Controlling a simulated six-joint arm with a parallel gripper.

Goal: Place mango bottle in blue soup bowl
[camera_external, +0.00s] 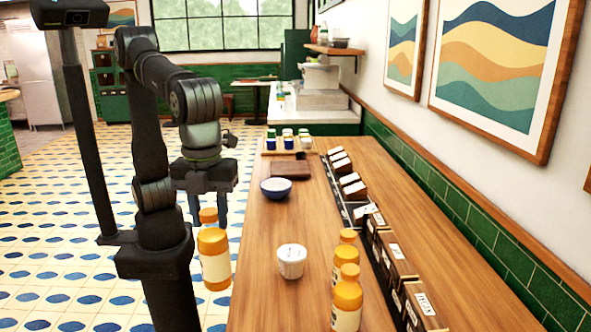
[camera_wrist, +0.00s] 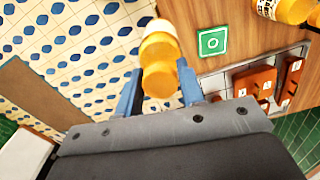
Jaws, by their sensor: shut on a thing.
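My gripper (camera_external: 208,210) is shut on an orange bottle with a white label, the mango bottle (camera_external: 214,262), and holds it off the left edge of the counter, above the tiled floor. The bottle looks roughly upright, slightly tilted. In the wrist view the bottle (camera_wrist: 160,52) sits between the two fingers of my gripper (camera_wrist: 160,80). The blue soup bowl (camera_external: 276,190) stands on the counter, to the right of and beyond my gripper. Its inside looks pale and empty. The bowl cannot be made out in the wrist view.
Two similar orange bottles (camera_external: 347,297) and a white tub (camera_external: 291,262) stand on the near counter (camera_external: 262,295). A row of dark boxes (camera_external: 388,250) runs along the right. A brown board (camera_external: 291,170) and a tray of jars lie beyond the bowl. Counter around the bowl is fairly clear.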

